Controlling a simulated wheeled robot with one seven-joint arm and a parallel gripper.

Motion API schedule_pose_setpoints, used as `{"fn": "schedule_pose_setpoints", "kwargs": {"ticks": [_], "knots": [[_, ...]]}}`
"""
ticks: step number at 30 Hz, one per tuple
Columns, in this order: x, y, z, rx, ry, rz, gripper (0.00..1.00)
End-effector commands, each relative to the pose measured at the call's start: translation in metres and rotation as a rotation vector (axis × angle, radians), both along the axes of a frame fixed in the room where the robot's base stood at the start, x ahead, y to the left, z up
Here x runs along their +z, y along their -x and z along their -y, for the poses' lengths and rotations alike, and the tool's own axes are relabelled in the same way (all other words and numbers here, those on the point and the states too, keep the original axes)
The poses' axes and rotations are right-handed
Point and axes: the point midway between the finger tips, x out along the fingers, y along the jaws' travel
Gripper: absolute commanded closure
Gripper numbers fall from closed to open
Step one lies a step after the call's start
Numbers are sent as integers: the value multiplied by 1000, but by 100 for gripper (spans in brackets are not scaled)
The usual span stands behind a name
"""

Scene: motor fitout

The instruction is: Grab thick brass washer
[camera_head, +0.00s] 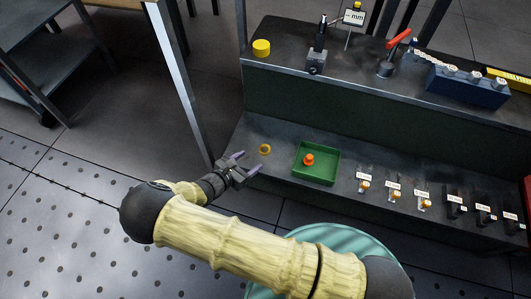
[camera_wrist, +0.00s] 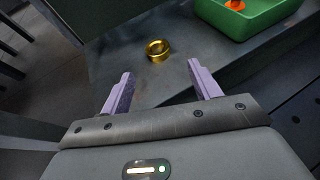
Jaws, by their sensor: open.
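A thick brass washer (camera_head: 265,149) lies flat on the dark lower shelf (camera_head: 240,137), left of a green tray. In the wrist view the washer (camera_wrist: 158,50) is a gold ring on the grey surface, ahead of and between my two purple fingers. My gripper (camera_head: 247,163) is open and empty, just left of and nearer than the washer. In the wrist view my gripper (camera_wrist: 160,88) shows a wide gap between its fingers, and the washer is apart from both.
The green tray (camera_head: 336,172) holds an orange piece (camera_head: 309,160). Several labelled small parts and black holders stand along the shelf to the right. The upper shelf (camera_head: 290,57) carries a yellow cylinder (camera_head: 261,47), a clamp and a blue block. A metal post (camera_head: 180,85) rises at left.

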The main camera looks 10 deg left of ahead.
Motion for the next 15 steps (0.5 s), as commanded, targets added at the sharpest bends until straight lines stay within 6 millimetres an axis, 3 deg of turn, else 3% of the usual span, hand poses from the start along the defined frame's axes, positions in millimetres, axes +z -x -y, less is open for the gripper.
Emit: {"fn": "schedule_pose_setpoints", "kwargs": {"ticks": [1,6,15], "knots": [[-9,-8,4,-2,0,0,38],[-12,-21,11,-1,-2,0,38],[-10,-22,11,1,-2,0,38]]}}
